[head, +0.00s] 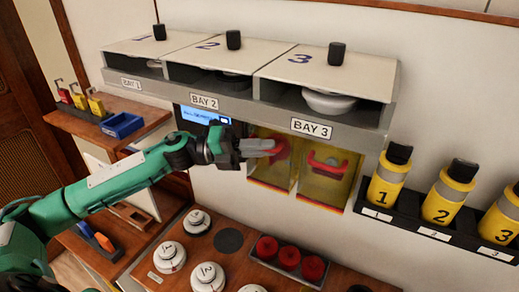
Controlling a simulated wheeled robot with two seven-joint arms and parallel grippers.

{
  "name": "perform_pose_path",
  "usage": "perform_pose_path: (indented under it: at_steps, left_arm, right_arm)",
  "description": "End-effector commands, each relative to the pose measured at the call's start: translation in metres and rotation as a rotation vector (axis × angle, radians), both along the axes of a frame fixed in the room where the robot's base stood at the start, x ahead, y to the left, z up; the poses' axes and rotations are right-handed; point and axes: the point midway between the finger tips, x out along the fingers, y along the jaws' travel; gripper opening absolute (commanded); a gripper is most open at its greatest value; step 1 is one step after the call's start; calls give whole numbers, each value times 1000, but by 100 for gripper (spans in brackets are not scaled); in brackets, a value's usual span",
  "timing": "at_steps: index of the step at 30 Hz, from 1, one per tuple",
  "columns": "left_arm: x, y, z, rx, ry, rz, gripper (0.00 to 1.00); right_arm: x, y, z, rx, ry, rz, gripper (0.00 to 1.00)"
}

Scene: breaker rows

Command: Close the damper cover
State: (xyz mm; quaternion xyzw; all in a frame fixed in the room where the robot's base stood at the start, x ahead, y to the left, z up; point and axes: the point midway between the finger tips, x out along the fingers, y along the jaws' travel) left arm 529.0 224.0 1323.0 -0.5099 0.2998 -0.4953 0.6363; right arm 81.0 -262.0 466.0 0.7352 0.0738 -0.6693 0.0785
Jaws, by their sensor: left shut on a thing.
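Two yellow see-through boxes are on the wall under the bay shelf. The left yellow box (270,177) and the right yellow box (325,189) each have a red part inside or in front. No label on them is readable, so I cannot tell which part is the damper cover or how far it stands open. My left gripper (262,147) reaches in from the left and is shut on the red handle (281,151) at the left box. The fingers hide part of this handle. The right box's red handle (334,165) is free. My right gripper is out of view.
Above is a shelf with lidded bays, including BAY 3 (311,128). Yellow numbered canisters (388,183) stand in a rack at right. Below, a wooden counter holds white numbered discs (208,277) and a tray of red knobs (290,261). A blue bin (122,124) is at left.

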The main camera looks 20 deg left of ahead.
Motion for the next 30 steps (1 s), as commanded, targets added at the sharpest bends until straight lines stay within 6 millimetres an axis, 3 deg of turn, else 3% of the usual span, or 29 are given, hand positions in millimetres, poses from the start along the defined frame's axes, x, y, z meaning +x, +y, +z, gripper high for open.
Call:
perform_pose_path:
  at_steps: [8,9,12,23,30]
  left_arm:
    - [1,0,4,-5,-3,2,0]
    - [1,0,4,-5,-3,2,17]
    - [1,0,4,-5,-3,1,33]
    - [-1,4,-1,-2,0,2,33]
    - [-11,34,-10,1,1,3,33]
  right_arm:
    - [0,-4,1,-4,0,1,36]
    - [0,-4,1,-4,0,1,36]
    - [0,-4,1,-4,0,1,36]
    - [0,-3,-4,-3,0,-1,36]
    - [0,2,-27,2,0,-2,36]
